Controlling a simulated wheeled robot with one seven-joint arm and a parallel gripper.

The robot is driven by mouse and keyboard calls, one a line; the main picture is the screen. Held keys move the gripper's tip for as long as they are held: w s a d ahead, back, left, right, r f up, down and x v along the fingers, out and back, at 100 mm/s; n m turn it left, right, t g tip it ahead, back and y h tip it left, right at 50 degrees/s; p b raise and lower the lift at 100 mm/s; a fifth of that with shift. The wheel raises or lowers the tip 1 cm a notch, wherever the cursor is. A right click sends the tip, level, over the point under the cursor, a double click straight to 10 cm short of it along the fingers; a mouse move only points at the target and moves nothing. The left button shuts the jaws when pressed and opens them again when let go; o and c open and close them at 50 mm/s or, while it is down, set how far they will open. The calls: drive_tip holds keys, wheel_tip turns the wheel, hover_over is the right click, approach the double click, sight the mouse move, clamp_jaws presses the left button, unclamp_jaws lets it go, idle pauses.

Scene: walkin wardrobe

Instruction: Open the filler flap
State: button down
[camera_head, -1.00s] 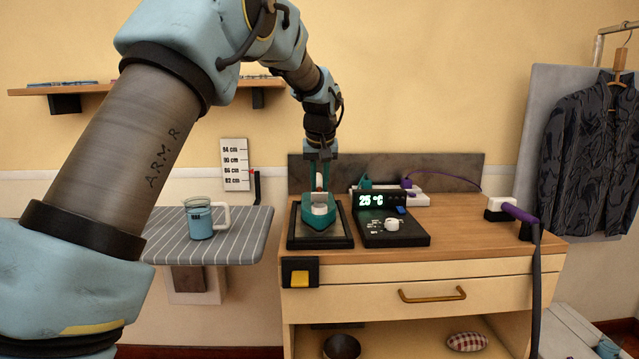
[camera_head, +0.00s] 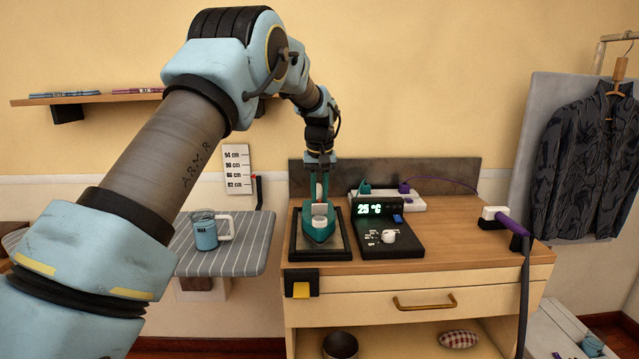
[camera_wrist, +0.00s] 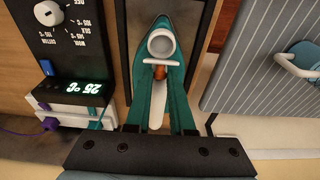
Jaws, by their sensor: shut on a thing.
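A teal steam iron (camera_head: 320,230) lies on a dark-framed rest on the wooden cabinet top. It also shows in the wrist view (camera_wrist: 161,22), with a round white filler opening (camera_wrist: 161,43). A white filler flap (camera_wrist: 162,63) shows almost edge-on beside that opening, seemingly raised. My gripper (camera_head: 319,200) comes down from above onto the iron. Its teal fingers (camera_wrist: 162,72) reach to the flap and are shut on it, around a small orange-red part. The exact contact is hard to see. A white part of the iron shows between the fingers.
A black control unit (camera_head: 390,240) with a lit display stands right of the iron, close by. A power strip (camera_head: 412,202) lies behind it. A blue jug (camera_head: 206,233) stands on the striped board (camera_head: 250,245) at left.

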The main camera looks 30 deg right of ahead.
sight(320, 204)
idle(0.4)
drive_tip(key=c, duration=0.8)
unclamp_jaws()
drive_tip(key=shift+o, duration=0.2)
wheel_tip(320, 204, up, 11)
drive_tip(key=s+b, duration=0.1)
drive_tip(key=b, duration=0.1)
drive_tip(key=shift+s+a+f, duration=0.15)
drive_tip(key=shift+s+a, duration=0.05)
drive_tip(key=shift+a, duration=0.15)
